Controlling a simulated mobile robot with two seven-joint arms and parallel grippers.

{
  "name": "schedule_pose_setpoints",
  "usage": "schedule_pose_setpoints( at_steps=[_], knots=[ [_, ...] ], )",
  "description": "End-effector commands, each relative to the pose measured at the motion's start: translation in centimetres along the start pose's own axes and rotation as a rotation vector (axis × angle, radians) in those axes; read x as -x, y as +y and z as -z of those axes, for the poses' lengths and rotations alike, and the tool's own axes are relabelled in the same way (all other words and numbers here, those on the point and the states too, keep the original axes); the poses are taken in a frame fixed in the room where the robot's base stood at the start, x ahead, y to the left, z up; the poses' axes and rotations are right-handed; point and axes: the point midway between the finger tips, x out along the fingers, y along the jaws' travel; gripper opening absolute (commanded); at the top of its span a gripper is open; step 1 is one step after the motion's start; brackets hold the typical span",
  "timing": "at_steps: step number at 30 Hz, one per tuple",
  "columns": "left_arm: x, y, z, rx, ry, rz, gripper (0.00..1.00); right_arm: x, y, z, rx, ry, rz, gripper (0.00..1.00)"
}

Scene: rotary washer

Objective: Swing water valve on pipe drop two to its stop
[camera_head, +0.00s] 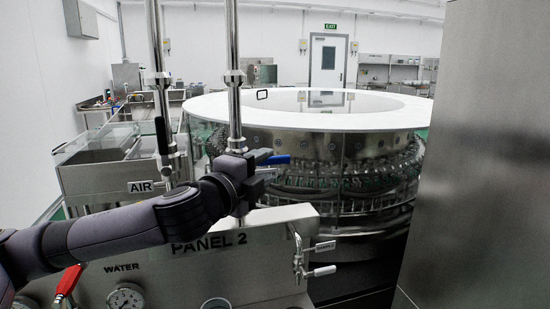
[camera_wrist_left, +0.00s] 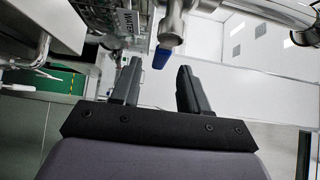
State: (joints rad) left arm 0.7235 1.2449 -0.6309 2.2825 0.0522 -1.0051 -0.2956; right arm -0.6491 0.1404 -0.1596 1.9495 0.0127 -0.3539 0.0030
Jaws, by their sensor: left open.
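The blue valve handle (camera_head: 276,160) sticks out to the right beside the second vertical pipe (camera_head: 235,115) above PANEL 2. My left gripper (camera_head: 264,163) is at this handle and hides part of the valve and pipe. In the left wrist view, the blue handle tip (camera_wrist_left: 162,58) points in between the two spread fingers of my left gripper (camera_wrist_left: 158,82), near their tips. The metal valve body (camera_wrist_left: 172,26) shows just beyond. The fingers look open, and I cannot tell whether either touches the handle. My right gripper is not in view.
A black-handled valve (camera_head: 161,136) labelled AIR is on the pipe to the left. A red handle (camera_head: 69,280) is low on the panel (camera_head: 180,265), near a WATER gauge (camera_head: 126,298). A sample tap (camera_head: 302,264) is at right. The round washer (camera_head: 330,150) stands behind.

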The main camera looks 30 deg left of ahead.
Motion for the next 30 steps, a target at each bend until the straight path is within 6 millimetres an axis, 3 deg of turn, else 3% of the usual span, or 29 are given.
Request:
schedule_pose_setpoints(
  at_steps=[10,23,26,27,28,30],
  knots=[
    [-4.3,-0.2,0.1,0.003,0.002,0.001,0.45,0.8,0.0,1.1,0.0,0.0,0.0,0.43],
    [-5.2,0.0,0.1,0.0,0.002,0.001,0.45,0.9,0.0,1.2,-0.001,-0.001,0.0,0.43],
    [-5.2,0.0,0.1,0.001,0.002,0.001,0.19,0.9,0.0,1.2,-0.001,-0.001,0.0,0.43],
    [-5.2,0.0,0.1,0.001,0.002,0.001,0.06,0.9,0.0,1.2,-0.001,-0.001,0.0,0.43],
    [-5.2,0.0,0.1,0.001,0.002,0.001,0.0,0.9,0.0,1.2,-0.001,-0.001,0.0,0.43],
    [-5.2,0.0,0.1,0.001,0.002,0.001,0.0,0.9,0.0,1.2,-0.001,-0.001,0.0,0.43]
  ],
)
